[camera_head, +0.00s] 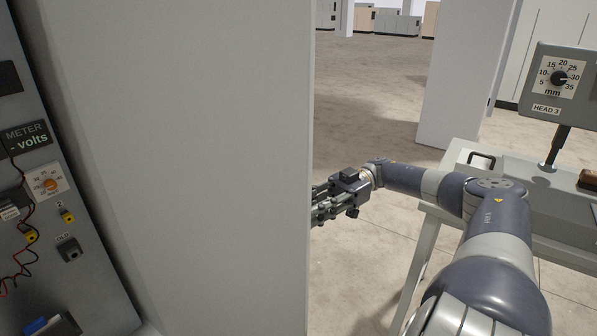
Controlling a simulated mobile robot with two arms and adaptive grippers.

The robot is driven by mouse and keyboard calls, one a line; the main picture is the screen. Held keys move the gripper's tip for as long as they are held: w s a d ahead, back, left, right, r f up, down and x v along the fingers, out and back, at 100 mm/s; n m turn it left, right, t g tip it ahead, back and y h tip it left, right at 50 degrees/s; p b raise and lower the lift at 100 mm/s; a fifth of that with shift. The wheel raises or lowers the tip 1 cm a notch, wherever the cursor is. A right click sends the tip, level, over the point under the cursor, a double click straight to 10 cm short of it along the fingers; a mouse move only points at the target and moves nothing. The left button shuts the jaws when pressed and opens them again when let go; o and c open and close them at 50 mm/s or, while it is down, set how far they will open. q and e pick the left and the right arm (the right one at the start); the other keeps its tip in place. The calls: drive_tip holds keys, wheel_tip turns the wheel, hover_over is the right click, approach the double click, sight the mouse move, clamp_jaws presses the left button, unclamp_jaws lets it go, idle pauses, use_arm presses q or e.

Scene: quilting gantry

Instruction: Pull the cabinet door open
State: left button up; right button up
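The cabinet door (190,170) is a large plain light-grey panel filling the left middle of the view. It stands swung open, with the cabinet's inside panel (95,262) exposed to its left. No handle shows on the face I see. My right gripper (318,204) is at the door's right edge, pointing left from the far side. Its dark fingers look spaced apart, but their tips are hidden behind the door edge. I cannot tell whether they hold anything there. My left gripper is out of view.
The inside panel carries a "METER - volts" label (25,135), a dial (46,184) and loose red and black wires. At the right is a grey machine table (455,160) with a "HEAD 3" dial box (563,85). A pale pillar (460,75) stands behind. Open floor (370,110) lies beyond the door.

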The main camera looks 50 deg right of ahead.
drive_tip(key=shift+s+d, duration=0.2)
drive_tip(key=shift+d, duration=0.65)
drive_tip(key=shift+s+d, duration=0.15)
drive_tip(key=shift+d, duration=0.65)
